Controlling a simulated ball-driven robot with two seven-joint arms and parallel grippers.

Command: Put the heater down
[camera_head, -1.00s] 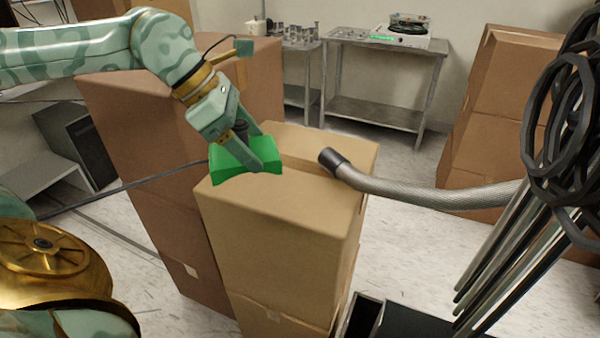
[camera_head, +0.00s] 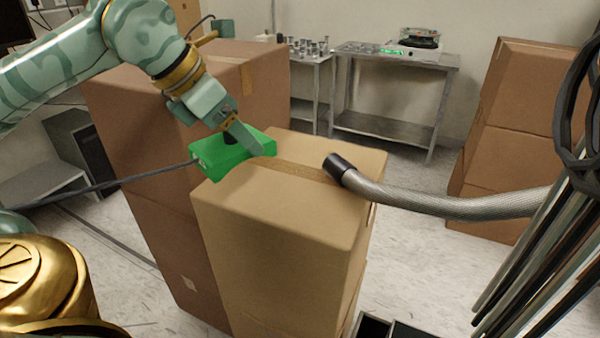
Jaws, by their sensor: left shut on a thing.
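The heater is most likely the green block (camera_head: 212,160) with a dark cable at its left end. My left gripper (camera_head: 243,147) is shut on it, with one finger lying across its top. The green block is at the left rear corner of the front cardboard box's top (camera_head: 290,200). I cannot tell whether it touches the box or is just above it. My right gripper is not in view.
A grey hose with a black nozzle (camera_head: 338,168) reaches over the box's right side. A taller box stack (camera_head: 150,130) stands close on the left. Metal tables (camera_head: 395,125) and more boxes (camera_head: 505,130) stand behind. The middle of the box top is clear.

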